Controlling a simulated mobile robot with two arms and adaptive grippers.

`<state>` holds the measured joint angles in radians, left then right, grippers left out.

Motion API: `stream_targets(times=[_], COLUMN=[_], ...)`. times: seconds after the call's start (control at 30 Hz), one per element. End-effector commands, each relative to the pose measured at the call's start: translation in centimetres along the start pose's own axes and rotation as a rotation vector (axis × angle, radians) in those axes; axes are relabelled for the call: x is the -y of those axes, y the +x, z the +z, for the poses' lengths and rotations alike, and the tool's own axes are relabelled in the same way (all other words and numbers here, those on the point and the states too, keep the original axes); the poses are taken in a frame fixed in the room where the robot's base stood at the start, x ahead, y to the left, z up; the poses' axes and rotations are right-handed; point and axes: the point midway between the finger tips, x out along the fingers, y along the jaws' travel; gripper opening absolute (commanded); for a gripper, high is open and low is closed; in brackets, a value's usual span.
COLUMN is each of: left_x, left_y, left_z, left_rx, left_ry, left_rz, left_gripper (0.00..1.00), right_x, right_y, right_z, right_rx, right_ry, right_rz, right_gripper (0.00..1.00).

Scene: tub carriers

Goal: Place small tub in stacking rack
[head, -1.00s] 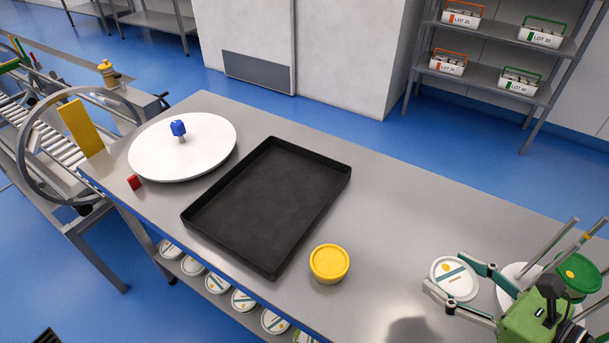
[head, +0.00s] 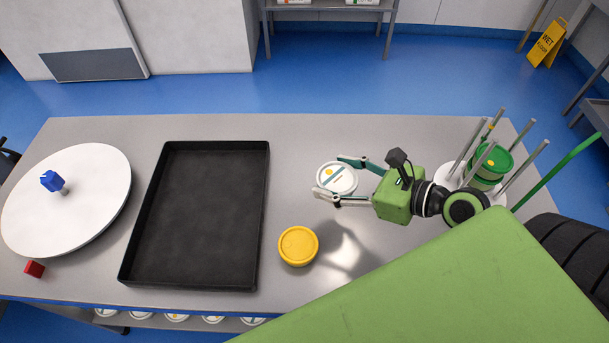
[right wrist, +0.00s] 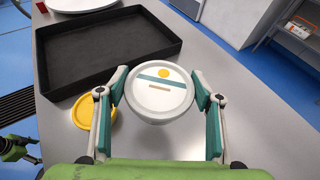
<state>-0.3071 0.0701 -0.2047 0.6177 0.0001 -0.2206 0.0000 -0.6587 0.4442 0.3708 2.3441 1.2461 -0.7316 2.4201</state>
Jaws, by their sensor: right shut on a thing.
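My right gripper (head: 329,180) is shut on a round tub with a white lid (head: 337,178), marked with a teal stripe and a yellow dot. In the right wrist view the lid (right wrist: 160,92) sits level between the two fingers. The tub is held above the table, with a shadow below it. The stacking rack has a round white base and upright grey rods (head: 507,172) and stands right of my gripper. Green-lidded tubs (head: 492,160) are stacked between its rods. My left gripper (right wrist: 22,148) shows only partly at the left edge of the right wrist view.
A yellow-lidded tub (head: 298,246) stands on the grey table (head: 330,132), beside an empty black tray (head: 264,210). Bare table lies behind my right gripper.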

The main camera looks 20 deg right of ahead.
Motion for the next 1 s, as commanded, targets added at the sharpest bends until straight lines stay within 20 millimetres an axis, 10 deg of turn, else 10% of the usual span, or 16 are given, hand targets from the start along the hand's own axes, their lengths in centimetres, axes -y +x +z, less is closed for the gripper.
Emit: stream_targets(times=[0.4,1.0], left_x=[1.1,1.1], left_y=[-0.3,0.6], left_z=[-0.6,-0.6], left_rx=[-0.008,-0.009], left_ry=[-0.001,-0.002], left_rz=[-0.013,-0.013], left_gripper=[0.77,0.77], right_x=[2.6,3.1], right_y=[8.9,12.2], right_z=[-2.6,-6.7], right_rx=[0.002,0.002], right_ry=[0.001,0.001], right_rz=[0.0,-0.001], right_gripper=[0.34,0.34])
